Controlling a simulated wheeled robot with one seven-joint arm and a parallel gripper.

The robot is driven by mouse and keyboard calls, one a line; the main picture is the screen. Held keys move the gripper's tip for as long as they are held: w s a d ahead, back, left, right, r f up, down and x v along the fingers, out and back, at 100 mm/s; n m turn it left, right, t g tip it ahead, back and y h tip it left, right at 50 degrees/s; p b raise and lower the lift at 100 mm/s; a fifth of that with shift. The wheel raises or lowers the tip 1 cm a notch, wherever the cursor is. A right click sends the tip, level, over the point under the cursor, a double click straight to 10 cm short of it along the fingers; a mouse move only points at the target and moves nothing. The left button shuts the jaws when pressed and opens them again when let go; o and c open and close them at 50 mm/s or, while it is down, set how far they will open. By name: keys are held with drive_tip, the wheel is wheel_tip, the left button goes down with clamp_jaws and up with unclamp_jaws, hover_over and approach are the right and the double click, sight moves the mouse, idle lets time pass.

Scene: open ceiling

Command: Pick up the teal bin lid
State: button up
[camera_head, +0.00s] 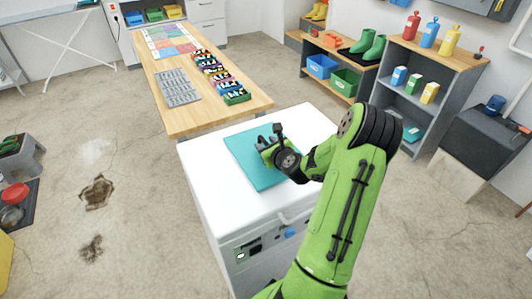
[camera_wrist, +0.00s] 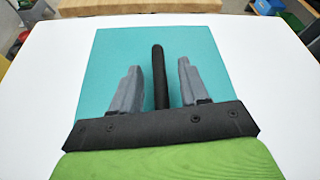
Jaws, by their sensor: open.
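The teal bin lid (camera_head: 243,157) is a flat square panel lying on the white top of a cabinet (camera_head: 205,185). In the wrist view the lid (camera_wrist: 108,55) fills the middle. A dark upright bar, seemingly its handle (camera_wrist: 159,60), shows between my two grey fingers. My gripper (camera_head: 266,140) is over the lid. In the wrist view my gripper (camera_wrist: 160,80) is open, with one finger on each side of the bar and gaps on both sides. Whether the fingertips touch the lid cannot be told. My gripper and wrist hide part of the lid in the head view.
A wooden table (camera_head: 185,122) with a grey tray (camera_head: 177,87) and a row of coloured items stands just behind the cabinet. Shelves with bottles and boxes (camera_head: 430,92) stand at the right. The white top around the lid is clear.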

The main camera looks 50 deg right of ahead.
clamp_jaws()
drive_tip(key=shift+r, duration=0.1)
